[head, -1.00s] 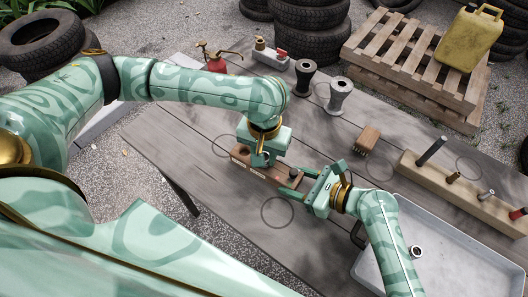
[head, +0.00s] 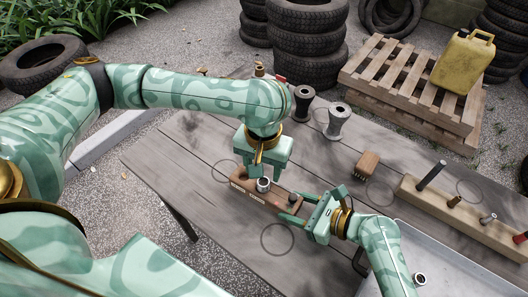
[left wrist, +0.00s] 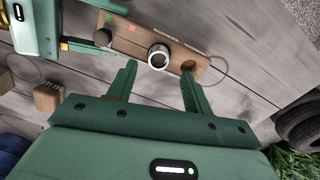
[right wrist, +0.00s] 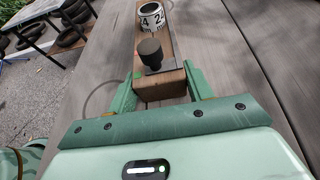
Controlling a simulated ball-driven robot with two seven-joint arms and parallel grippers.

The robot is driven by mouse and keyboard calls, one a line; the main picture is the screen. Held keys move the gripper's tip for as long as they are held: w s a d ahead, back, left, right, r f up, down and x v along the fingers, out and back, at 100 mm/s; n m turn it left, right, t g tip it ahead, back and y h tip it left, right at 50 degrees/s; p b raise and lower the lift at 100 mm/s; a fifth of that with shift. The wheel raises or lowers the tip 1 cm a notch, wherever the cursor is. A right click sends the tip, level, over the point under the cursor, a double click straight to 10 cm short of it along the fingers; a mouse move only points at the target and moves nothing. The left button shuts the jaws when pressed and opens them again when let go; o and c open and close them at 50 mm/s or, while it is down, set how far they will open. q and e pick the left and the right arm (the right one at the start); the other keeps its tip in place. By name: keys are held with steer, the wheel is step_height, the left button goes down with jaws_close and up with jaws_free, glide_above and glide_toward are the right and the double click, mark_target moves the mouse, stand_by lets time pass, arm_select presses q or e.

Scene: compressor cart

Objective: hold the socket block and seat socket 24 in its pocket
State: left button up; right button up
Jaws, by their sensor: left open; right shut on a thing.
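The socket block (head: 240,183) is a long brown wooden block on the grey table. My right gripper (head: 294,208) is shut on its near right end, beside a dark knob (right wrist: 150,53). Socket 24 (head: 263,184), a silver ring with a white numbered band, stands upright at the block's middle; the right wrist view shows its number (right wrist: 151,17). I cannot tell how deep it sits. An empty round pocket (left wrist: 188,66) lies beside it in the left wrist view. My left gripper (head: 265,168) is open above and behind the socket, apart from it.
A wooden rail (head: 470,218) with several posts and a grey tray (head: 450,277) holding a ring are at the right. The table's left part is clear.

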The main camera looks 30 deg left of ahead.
mark_target(264, 182)
steer(key=shift+f, duration=0.1)
arm_select(q)
step_height(264, 182, up, 7)
steer(key=shift+d, duration=0.15)
arm_select(e)
steer(key=shift+s, duration=0.1)
steer(key=o, duration=1.2)
steer(key=shift+d, duration=0.1)
